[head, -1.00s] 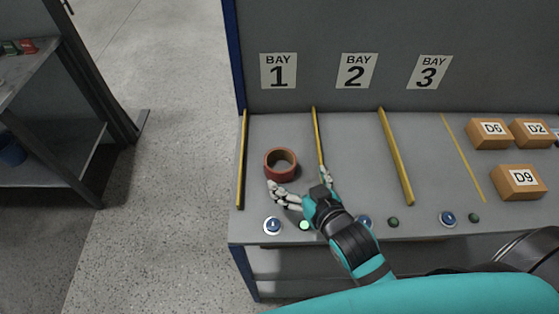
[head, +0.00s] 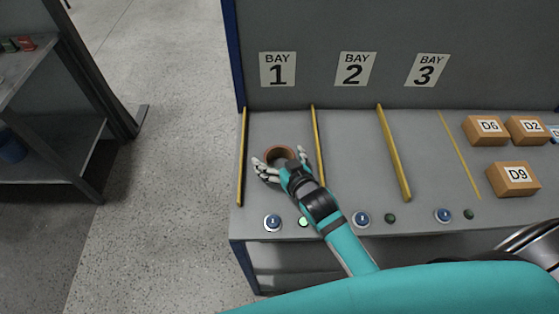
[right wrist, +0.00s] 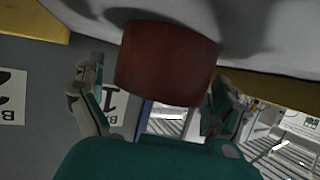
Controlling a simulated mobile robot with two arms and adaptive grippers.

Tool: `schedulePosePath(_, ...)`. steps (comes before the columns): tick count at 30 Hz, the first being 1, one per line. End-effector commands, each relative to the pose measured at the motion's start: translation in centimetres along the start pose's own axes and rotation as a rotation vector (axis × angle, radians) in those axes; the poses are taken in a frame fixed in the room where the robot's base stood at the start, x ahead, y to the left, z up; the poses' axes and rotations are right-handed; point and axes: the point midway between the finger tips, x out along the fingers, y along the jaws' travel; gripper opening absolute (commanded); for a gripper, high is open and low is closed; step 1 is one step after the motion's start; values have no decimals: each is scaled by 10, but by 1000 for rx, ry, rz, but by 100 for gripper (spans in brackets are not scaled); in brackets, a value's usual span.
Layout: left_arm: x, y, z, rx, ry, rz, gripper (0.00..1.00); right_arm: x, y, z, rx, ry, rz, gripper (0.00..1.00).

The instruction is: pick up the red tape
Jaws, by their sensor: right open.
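The red tape (head: 280,151) is a thick ring lying on the grey bench top in bay 1, between two yellow strips. My right gripper (head: 280,164) is open at the near side of the tape, and its fingers cover the lower part of the ring in the head view. In the right wrist view the tape (right wrist: 167,63) sits between the two spread fingers, with room showing beside it. I cannot tell whether a finger touches it. My left gripper is not in view.
Yellow dividers (head: 394,155) separate the bays. Blue buttons (head: 272,222) and green lights line the bench's front edge. Several labelled boxes (head: 513,179) stand at the right. A back panel with bay signs (head: 278,69) rises behind. A dark shelf unit (head: 60,150) stands left across open floor.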

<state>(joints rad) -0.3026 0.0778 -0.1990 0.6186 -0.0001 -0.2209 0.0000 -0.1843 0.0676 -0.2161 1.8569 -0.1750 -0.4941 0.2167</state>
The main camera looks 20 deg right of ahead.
Motion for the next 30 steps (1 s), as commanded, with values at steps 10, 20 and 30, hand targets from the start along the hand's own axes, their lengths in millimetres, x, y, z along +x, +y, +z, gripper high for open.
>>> schedulePosePath(10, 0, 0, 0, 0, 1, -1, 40, -1, 0, 0, 0, -1, 0, 69)
schedulePosePath(20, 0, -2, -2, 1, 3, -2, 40, -1, 0, 0, 0, 0, 0, 43)
schedulePosePath(30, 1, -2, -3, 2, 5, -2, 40, -2, 0, -5, 0, 2, 0, 43)
